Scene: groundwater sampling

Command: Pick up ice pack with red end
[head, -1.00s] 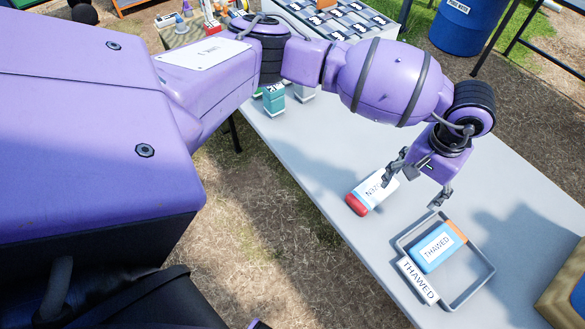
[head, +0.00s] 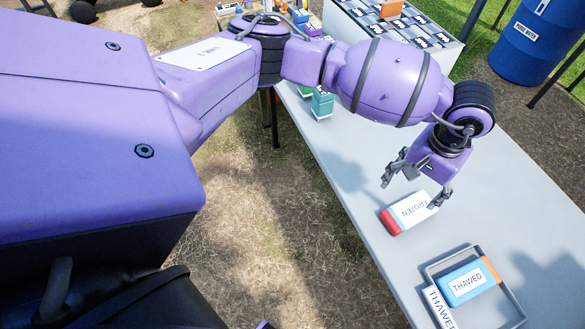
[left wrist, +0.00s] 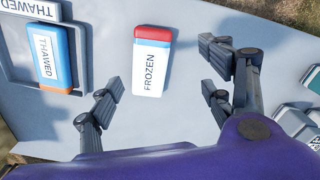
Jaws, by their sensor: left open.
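The ice pack with the red end (head: 412,212) lies flat on the grey table, its white label reading FROZEN. In the left wrist view the ice pack (left wrist: 151,62) lies ahead of the fingers, left of centre between them, with its red end pointing away. My left gripper (head: 418,182) is open and empty, above the table close to the white end of the pack. Its fingers (left wrist: 162,90) are spread apart in the left wrist view and do not visibly touch the pack. My right gripper is not in view.
A grey tray (head: 513,301) labelled THAWED holds a blue pack with an orange end (head: 468,282), near the table's front edge. Small teal-and-white containers (head: 322,104) stand at the table's far left. A blue barrel (head: 535,42) stands beyond. The table (head: 490,195) right of the pack is clear.

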